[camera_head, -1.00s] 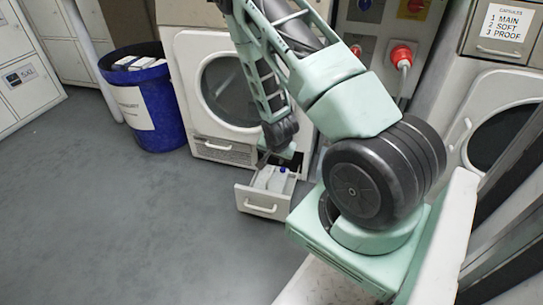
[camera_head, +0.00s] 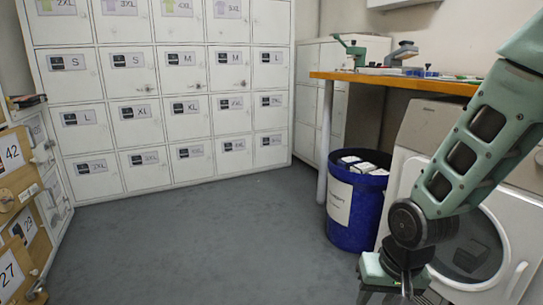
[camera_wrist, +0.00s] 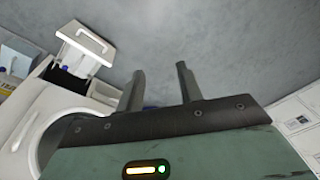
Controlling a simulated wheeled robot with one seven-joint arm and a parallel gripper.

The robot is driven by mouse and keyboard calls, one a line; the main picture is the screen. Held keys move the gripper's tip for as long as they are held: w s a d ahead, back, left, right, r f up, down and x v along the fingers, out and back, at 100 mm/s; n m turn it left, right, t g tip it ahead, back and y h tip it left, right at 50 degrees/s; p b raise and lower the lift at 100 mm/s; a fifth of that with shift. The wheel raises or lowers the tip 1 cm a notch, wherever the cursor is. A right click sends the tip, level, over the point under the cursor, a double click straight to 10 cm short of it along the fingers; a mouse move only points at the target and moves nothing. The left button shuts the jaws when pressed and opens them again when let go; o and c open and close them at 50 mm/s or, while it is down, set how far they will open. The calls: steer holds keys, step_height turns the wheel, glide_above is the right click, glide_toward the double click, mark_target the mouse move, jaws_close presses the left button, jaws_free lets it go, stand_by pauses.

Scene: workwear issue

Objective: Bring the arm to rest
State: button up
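My arm hangs at the right edge of the head view, in front of a white round-doored machine (camera_head: 463,250). My gripper (camera_head: 405,290) is at the bottom edge there and partly cut off. In the wrist view, my gripper's two dark fingers (camera_wrist: 160,85) stand apart with nothing between them, over bare grey floor. An open white drawer (camera_wrist: 88,36) shows at the upper left of the wrist view, clear of the fingers. Something blue is partly visible inside it.
A blue bin (camera_head: 352,215) with white boxes stands beside the machine. An orange-topped workbench (camera_head: 400,82) is behind it. White lockers (camera_head: 165,90) line the back, and numbered wooden doors (camera_head: 15,205) are at left. The grey floor (camera_head: 200,240) between is clear.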

steer(key=s+a+r+n+g+p, duration=0.1)
steer(key=s+a+r+n, duration=0.4)
steer(key=s, duration=0.3)
steer(key=s+a+r+n+g+p, duration=0.1)
steer(key=s+a+r+n, duration=0.25)
steer(key=s+r, duration=0.4)
step_height(320, 180, up, 36)
steer(key=p, duration=3.7)
steer(key=shift+d+n, duration=0.15)
steer(key=shift+n, duration=0.2)
